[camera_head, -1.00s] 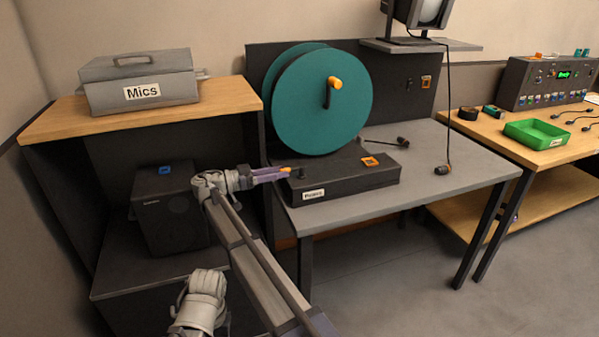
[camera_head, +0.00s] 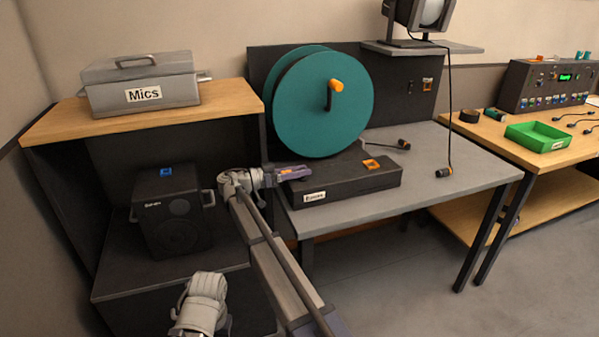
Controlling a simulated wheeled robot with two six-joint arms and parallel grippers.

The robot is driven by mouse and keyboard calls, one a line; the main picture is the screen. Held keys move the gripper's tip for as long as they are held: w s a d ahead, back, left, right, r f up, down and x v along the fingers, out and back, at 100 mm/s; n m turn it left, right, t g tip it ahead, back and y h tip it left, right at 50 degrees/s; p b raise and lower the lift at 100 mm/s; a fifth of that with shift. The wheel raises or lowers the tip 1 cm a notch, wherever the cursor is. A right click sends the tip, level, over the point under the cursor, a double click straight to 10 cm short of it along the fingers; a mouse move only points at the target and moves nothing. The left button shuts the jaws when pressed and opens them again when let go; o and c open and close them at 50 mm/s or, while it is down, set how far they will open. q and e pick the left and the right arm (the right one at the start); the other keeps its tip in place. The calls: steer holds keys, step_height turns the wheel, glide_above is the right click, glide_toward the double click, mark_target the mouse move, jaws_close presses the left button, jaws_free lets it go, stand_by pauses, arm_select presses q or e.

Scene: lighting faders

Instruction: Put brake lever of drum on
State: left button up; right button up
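The teal drum (camera_head: 325,105) stands upright on a dark base (camera_head: 345,185) with a white label, on the grey bench. A short black crank with an orange knob (camera_head: 336,86) sits on the drum's face. My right gripper (camera_head: 303,173), with purple fingers, is at the left end of the base, below the drum. An orange-tipped part, apparently the brake lever (camera_head: 290,171), shows at the fingers, which largely hide it. I cannot tell whether the fingers are closed on it. My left arm shows only as a grey link at the bottom; its gripper fingers are out of view.
A dark speaker (camera_head: 172,210) and a Mics case (camera_head: 142,85) are at left. A cable hangs to a plug (camera_head: 444,173); another plug (camera_head: 403,144) lies behind. A green tray (camera_head: 538,138) is at right.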

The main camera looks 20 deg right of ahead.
jaws_close()
steer(key=shift+s+t, duration=0.1)
steer(key=shift+t, duration=0.2)
steer(key=n+t, duration=0.2)
steer(key=shift+s+d+t, duration=0.1)
steer(key=shift+s+t, duration=0.15)
steer(key=shift+t, duration=0.05)
steer(key=n+t, duration=0.1)
steer(key=n+t+y, duration=0.1)
steer(key=t, duration=0.1)
steer(key=n+t+y, duration=0.1)
steer(key=t, duration=0.1)
steer(key=shift+s+d, duration=0.1)
steer(key=shift+s, duration=0.15)
steer(key=n+t+y, duration=0.7)
steer(key=shift+d, duration=0.25)
steer(key=n+t+y, duration=0.1)
steer(key=n+y, duration=0.1)
steer(key=y, duration=0.2)
steer(key=n+t+y, duration=0.1)
steer(key=n+y, duration=0.2)
steer(key=y, duration=0.2)
steer(key=shift+w+d+n, duration=0.15)
steer(key=shift+n, duration=0.15)
steer(key=shift+n+y, duration=0.3)
steer(key=shift+y, duration=0.2)
